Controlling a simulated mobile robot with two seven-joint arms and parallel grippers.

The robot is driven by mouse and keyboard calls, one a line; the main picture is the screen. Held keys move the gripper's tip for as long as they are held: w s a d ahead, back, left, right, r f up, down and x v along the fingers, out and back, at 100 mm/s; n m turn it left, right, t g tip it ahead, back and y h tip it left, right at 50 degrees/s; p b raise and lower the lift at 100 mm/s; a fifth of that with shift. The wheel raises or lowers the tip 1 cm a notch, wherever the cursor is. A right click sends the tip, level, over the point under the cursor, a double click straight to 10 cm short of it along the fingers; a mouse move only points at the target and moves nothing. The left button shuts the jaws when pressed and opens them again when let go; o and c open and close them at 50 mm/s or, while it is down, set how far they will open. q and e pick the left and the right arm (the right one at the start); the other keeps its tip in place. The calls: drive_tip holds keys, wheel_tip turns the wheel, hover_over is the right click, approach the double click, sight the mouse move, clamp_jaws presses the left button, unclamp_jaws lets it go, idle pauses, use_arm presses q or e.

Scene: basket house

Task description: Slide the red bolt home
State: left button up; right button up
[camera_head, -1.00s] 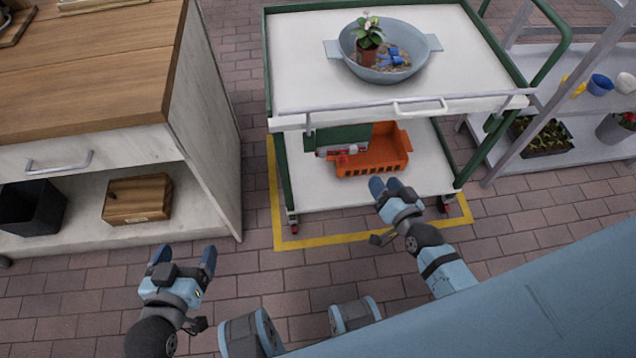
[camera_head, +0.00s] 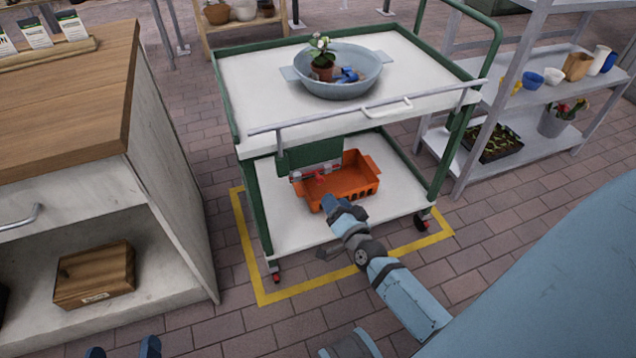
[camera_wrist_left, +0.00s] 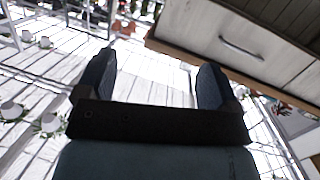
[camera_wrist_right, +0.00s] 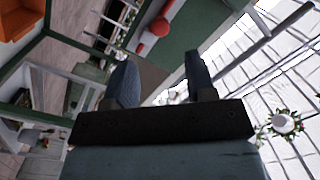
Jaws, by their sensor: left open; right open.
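A slim silver bolt with a red handle (camera_head: 322,174) sits on a green panel (camera_head: 312,153) at the front of the cart's lower shelf. It is small in the head view, and its position along its track cannot be told. A red ball-ended part (camera_wrist_right: 159,27) shows beyond the fingertips in the right wrist view. My right gripper (camera_head: 345,207) is in front of the lower shelf, below the bolt. In the right wrist view its fingers (camera_wrist_right: 162,80) are apart and empty. My left gripper (camera_head: 122,350) is at the bottom edge, with its fingers (camera_wrist_left: 155,82) apart and empty.
An orange crate (camera_head: 360,192) stands on the lower shelf behind my right gripper. The cart's white top (camera_head: 255,95) carries a blue-grey basin (camera_head: 340,88) with a potted plant. A wooden-topped cabinet (camera_head: 170,210) is at left and a grey shelf rack (camera_head: 500,105) at right.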

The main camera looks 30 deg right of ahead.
sight(321, 182)
drive_tip(key=w, duration=0.2)
drive_tip(key=w+b, duration=0.1)
drive_tip(key=w, duration=0.2)
drive_tip(key=w+d, duration=0.1)
drive_tip(key=w, duration=0.2)
use_arm(q)
drive_tip(key=shift+w+d+r+t+h+b, duration=0.1)
drive_tip(key=shift+d+r+t+h, duration=0.15)
drive_tip(key=shift+r, duration=0.35)
drive_tip(key=shift+d+r+t+h+b, duration=0.1)
drive_tip(key=shift+d+r+t+h, duration=0.15)
drive_tip(key=shift+r, duration=0.4)
drive_tip(key=shift+w+d+r+t+h+b, duration=0.1)
drive_tip(key=shift+d+r+t+h, duration=0.15)
drive_tip(key=shift+r, duration=0.35)
use_arm(e)
drive_tip(key=shift+w+d, duration=0.15)
drive_tip(key=shift+w, duration=0.55)
use_arm(q)
drive_tip(key=shift+a, duration=0.1)
use_arm(e)
clamp_jaws()
